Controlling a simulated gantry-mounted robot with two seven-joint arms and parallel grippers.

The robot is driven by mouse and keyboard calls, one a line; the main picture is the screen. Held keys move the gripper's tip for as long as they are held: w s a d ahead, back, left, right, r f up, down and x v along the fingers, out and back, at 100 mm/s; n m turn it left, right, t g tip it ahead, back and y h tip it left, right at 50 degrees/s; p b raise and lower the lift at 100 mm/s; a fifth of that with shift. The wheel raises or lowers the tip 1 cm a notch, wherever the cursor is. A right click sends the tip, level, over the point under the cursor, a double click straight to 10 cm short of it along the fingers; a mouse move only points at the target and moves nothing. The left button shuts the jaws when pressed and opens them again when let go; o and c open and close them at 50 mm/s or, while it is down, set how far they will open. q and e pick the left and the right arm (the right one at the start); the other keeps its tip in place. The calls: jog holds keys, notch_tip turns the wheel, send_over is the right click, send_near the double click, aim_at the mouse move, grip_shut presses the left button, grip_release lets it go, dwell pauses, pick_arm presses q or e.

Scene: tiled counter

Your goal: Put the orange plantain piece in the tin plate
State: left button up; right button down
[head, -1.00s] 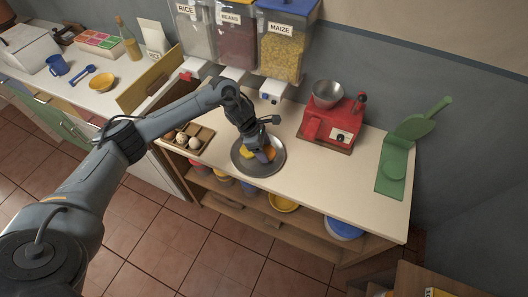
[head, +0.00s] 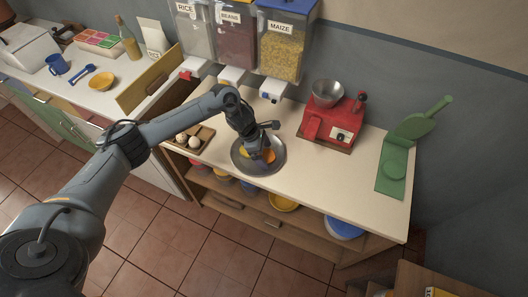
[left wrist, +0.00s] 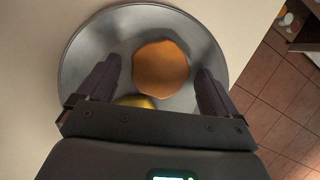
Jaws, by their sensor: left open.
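The tin plate (head: 262,171) lies on the counter, and its grey rim shows in the left wrist view (left wrist: 82,52). The orange plantain piece (left wrist: 160,68) lies in the plate, near its middle; in the head view it shows partly beside the fingers (head: 270,156). A yellow piece (left wrist: 134,101) is also in the plate, mostly hidden by my gripper body. My left gripper (left wrist: 158,72) is open above the plate, one finger on each side of the orange piece with gaps to it. It also shows in the head view (head: 261,154). My right gripper is not in view.
An egg tray (head: 201,137) stands left of the plate. Grain dispensers (head: 282,49) hang behind. Counter between plate and scale is free.

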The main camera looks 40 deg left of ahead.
pick_arm(q)
jog(key=shift+a+r, duration=0.1)
jog(key=shift+r, duration=0.25)
jog(key=v, duration=1.1)
jog(key=d+f+n+t, duration=0.1)
jog(key=d+f+n, duration=0.1)
jog(key=d, duration=0.3)
jog(key=d+f+n+t, duration=0.1)
jog(key=d+f+n, duration=0.1)
jog(key=d, duration=0.4)
jog(key=d+f+n+h, duration=0.1)
jog(key=d+f+n, duration=0.2)
jog(key=d, duration=0.3)
jog(key=shift+t, duration=0.4)
jog(key=s+d+n+t, duration=0.3)
jog(key=s+d+n, duration=0.35)
jog(key=n, duration=0.65)
jog(key=s+a+n+g+y, duration=0.2)
jog(key=s+a+n, duration=0.1)
jog(key=s+n, duration=0.6)
jog(key=s+a+f+n+g+y, duration=0.1)
jog(key=s+a+n+g+y, duration=0.1)
jog(key=s+n, duration=0.7)
jog(key=a+n, duration=0.1)
jog(key=n, duration=0.6)
jog(key=shift+a+g, duration=0.4)
